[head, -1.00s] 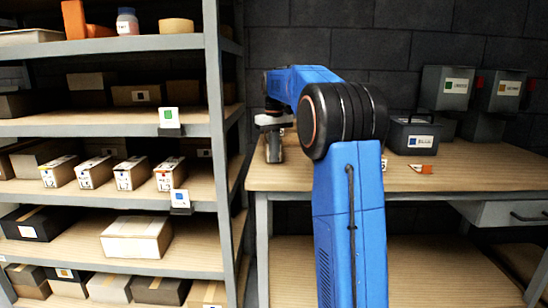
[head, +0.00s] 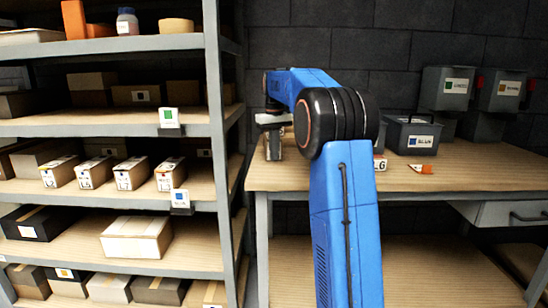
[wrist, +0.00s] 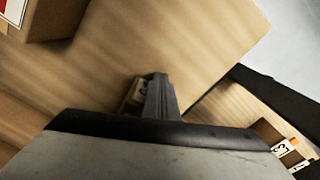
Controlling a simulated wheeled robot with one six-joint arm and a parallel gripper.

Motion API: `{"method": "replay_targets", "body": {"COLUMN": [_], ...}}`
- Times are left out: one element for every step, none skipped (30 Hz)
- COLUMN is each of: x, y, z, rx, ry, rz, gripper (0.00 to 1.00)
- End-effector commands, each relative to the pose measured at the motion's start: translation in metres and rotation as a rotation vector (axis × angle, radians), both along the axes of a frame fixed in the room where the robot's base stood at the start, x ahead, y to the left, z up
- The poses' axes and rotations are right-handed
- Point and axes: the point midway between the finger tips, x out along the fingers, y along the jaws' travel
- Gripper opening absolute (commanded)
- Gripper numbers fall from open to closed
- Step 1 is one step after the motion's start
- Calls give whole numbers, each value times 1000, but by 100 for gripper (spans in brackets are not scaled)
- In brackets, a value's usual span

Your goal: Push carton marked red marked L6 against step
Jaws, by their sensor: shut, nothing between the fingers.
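A carton with a red-edged white label ending in 6 (head: 380,164) stands on the bench. My blue arm hides most of it. A brown carton with a red and white label (wrist: 45,18) shows at the top left of the wrist view, probably the same one, cut off by the frame edge. My gripper (head: 274,156) is shut and points down over the left end of the bench, left of that carton and apart from it. Its fingers show in the wrist view (wrist: 158,95), with a small labelled thing (wrist: 135,93) partly behind them. I cannot make out the step.
The wooden bench (head: 460,178) holds a grey toolbox (head: 410,137) and an orange wedge-like piece (head: 421,169). A shelf rack (head: 215,130) with several labelled cartons stands left of the bench. Bare bench top lies between my gripper and my arm.

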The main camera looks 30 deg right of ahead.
Motion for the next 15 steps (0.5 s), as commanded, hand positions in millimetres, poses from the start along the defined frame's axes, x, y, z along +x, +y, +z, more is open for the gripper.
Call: {"method": "replay_targets", "body": {"x": [1,2,3,3,4,4,5,6,6,7,7,7,7,8,8], "y": [-1,-1,-2,-2,-3,-3,-4,-4,-4,-5,-5,-5,-5,-5,-5], "z": [0,0,0,0,0,0,0,0,0,0,0,0,0,0,0], "rx": [0,0,0,0,0,0,0,0,0,0,0,0,0,0,0], "ry": [0,0,0,0,0,0,0,0,0,0,0,0,0,0,0], "rz": [0,0,0,0,0,0,0,0,0,0,0,0,0,0,0], "gripper": [0,0,0,0,0,0,0,0,0,0,0,0,0,0,0]}}
